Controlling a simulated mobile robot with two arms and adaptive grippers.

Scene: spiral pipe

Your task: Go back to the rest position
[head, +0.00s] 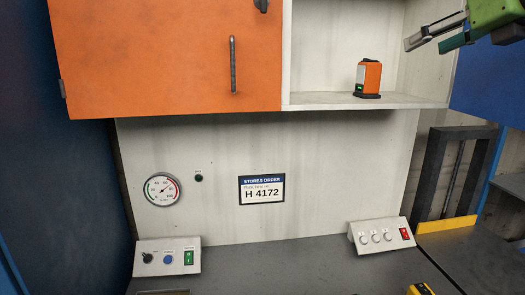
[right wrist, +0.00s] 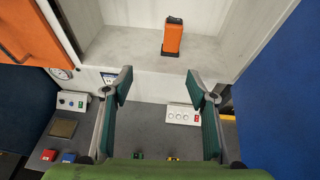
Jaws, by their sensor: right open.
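My right gripper (head: 433,42) comes in at the top right of the head view, in front of the open white shelf. In the right wrist view its two green-padded fingers (right wrist: 160,90) are spread wide with nothing between them. An orange and black device (head: 369,78) with a small green light stands upright on the shelf, left of the gripper and apart from it. It also shows in the right wrist view (right wrist: 173,37), beyond the fingertips. My left gripper is not in view.
An orange cabinet door (head: 165,55) hangs left of the shelf (head: 330,101). A gauge (head: 162,189) and a "STORES ORDER H 4172" sign (head: 262,189) are on the back panel. Two control boxes, left (head: 167,257) and right (head: 381,236), sit on the grey worktop (head: 285,265).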

